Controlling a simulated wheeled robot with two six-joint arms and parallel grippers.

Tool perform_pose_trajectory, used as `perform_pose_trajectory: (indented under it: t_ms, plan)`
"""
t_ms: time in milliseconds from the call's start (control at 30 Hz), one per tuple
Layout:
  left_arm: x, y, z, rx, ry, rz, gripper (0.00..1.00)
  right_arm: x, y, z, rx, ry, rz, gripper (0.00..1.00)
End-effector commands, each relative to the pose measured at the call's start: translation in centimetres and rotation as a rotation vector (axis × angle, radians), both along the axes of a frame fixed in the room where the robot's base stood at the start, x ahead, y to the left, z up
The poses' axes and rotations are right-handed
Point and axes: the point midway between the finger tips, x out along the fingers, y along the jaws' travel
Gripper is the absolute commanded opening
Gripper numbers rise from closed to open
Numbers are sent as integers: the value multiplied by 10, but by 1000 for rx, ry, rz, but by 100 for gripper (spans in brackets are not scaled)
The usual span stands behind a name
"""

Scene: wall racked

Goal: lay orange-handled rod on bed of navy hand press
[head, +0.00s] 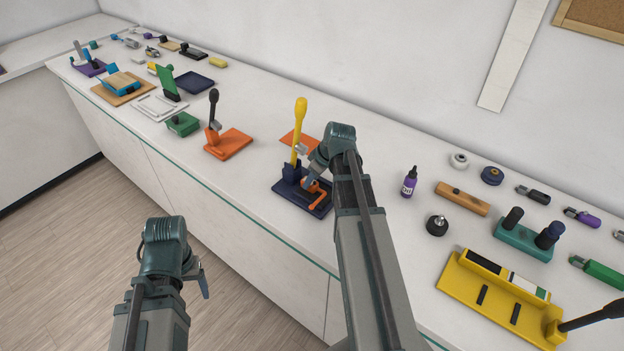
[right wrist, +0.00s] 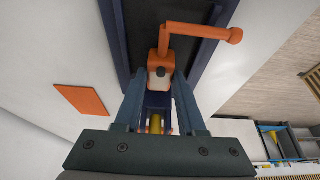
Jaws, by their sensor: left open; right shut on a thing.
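The navy hand press (head: 287,190) stands on the bench with its yellow lever (head: 299,125) upright. Its dark bed (right wrist: 150,15) shows in the right wrist view. My right gripper (head: 312,180) is low over the press, beside the lever; its fingers (right wrist: 161,82) are shut on an orange, crank-shaped piece (right wrist: 195,31), seemingly the orange-handled rod. The rod also shows in the head view (head: 320,192), over the bed; I cannot tell whether it touches it. My left gripper (head: 202,282) is open and empty, away from the bench front, above the floor.
A flat orange plate (head: 296,139) lies behind the press. An orange press (head: 232,143) with a dark lever stands to the left. A purple bottle (head: 409,182), a dark round knob (head: 437,225) and a yellow tray (head: 470,290) lie to the right.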

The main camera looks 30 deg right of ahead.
Motion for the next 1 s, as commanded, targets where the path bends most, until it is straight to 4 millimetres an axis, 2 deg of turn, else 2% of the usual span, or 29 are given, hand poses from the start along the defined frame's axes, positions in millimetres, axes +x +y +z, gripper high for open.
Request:
perform_pose_trajectory:
  t_ms: [67, 100, 267, 667, 867, 1000]
  plan:
    - [0, 0, -3, 0, 0, 0, 74, 0, 0, -3, 0, 0, 0, 0]
    - [0, 0, -2, 0, 0, 0, 74, 0, 0, -1, 0, 0, 0, 45]
    - [0, 0, -1, 0, 0, 0, 74, 0, 0, -1, 0, 0, 0, 73]
    - [0, 0, 1, 0, 0, 0, 74, -1, 0, 1, 0, 0, 0, 74]
    - [0, 0, 15, 0, 0, 0, 74, -5, -2, 15, 0, 0, 0, 74]
    - [0, 0, 31, 0, 0, -1, 74, -11, -4, 31, 0, 0, -1, 74]
